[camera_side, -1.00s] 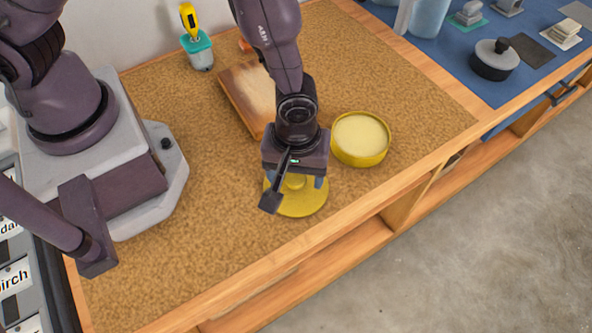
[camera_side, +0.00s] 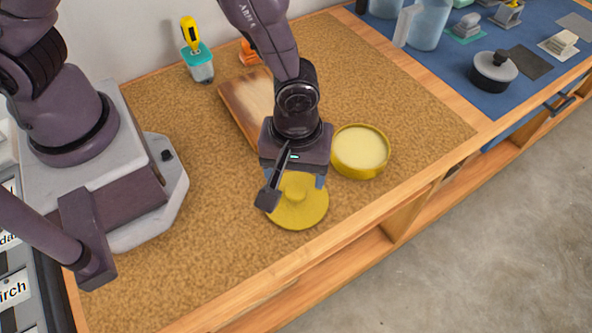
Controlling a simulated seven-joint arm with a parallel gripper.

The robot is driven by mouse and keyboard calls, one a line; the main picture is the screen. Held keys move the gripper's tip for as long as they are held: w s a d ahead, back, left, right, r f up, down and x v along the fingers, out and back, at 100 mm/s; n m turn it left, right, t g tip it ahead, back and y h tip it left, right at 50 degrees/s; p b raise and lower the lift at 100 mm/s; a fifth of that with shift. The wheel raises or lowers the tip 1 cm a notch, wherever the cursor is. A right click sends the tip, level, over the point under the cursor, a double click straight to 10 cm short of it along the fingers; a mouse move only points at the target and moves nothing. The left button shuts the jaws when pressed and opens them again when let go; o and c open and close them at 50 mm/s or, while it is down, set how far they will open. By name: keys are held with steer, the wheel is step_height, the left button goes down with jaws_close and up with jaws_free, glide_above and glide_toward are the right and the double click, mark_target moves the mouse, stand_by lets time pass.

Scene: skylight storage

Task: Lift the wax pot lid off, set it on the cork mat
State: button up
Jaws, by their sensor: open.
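The yellow wax pot lid (camera_side: 304,210) lies flat on the brown cork mat (camera_side: 215,245), with its knob facing up. The yellow wax pot (camera_side: 360,151) stands uncovered to the right, and pale wax shows inside it. My gripper (camera_side: 293,180) is open above the lid, at its back edge in the picture. The gripper body hides part of the lid's back side, and the fingers are only partly visible.
A wooden board (camera_side: 246,100) lies behind my gripper. A dark pot with a grey lid (camera_side: 494,70) sits on the blue surface at right. The mat's front left is clear.

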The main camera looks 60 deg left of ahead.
steer(key=shift+r, duration=1.45)
steer(key=shift+r, duration=0.15)
step_height(320, 180, up, 13)
steer(key=s+a+r+m+t, duration=0.2)
steer(key=a+r+m, duration=0.3)
steer(key=a, duration=0.4)
steer(key=s+a+r+m+t, duration=0.3)
steer(key=a+r, duration=0.3)
steer(key=a, duration=0.3)
steer(key=shift+s+a+r+m+t, duration=0.25)
steer(key=shift+s+r+m+t, duration=0.1)
steer(key=shift+s+m, duration=0.45)
